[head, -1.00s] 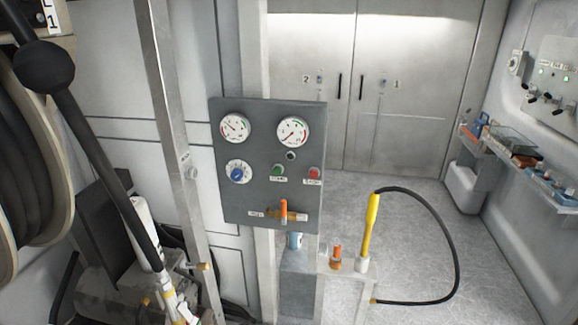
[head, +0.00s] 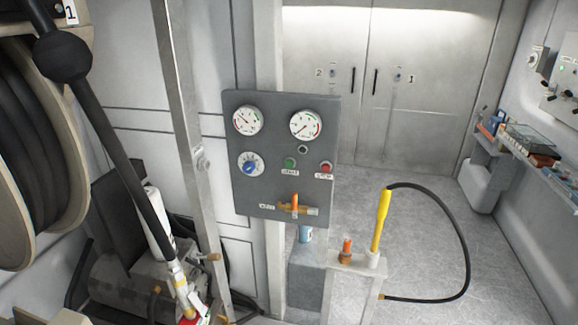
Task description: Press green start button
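The green start button (head: 290,163) is on the grey control panel (head: 240,205), in the middle of the head view, with a small label below it. A red button (head: 326,167) sits to its right and a blue knob (head: 250,168) to its left. Two round gauges are above, the left gauge (head: 248,121) and the right gauge (head: 306,125). An orange-handled valve (head: 295,205) is below the buttons. Nothing covers the green button. Neither of my grippers shows in the head view.
A hose reel (head: 40,150) with a black hose stands at the left. A metal post (head: 190,130) rises left of the panel. A yellow-handled tool (head: 382,222) with a looping black hose stands right of and below the panel. Open floor (head: 440,220) leads to closed double doors (head: 345,110).

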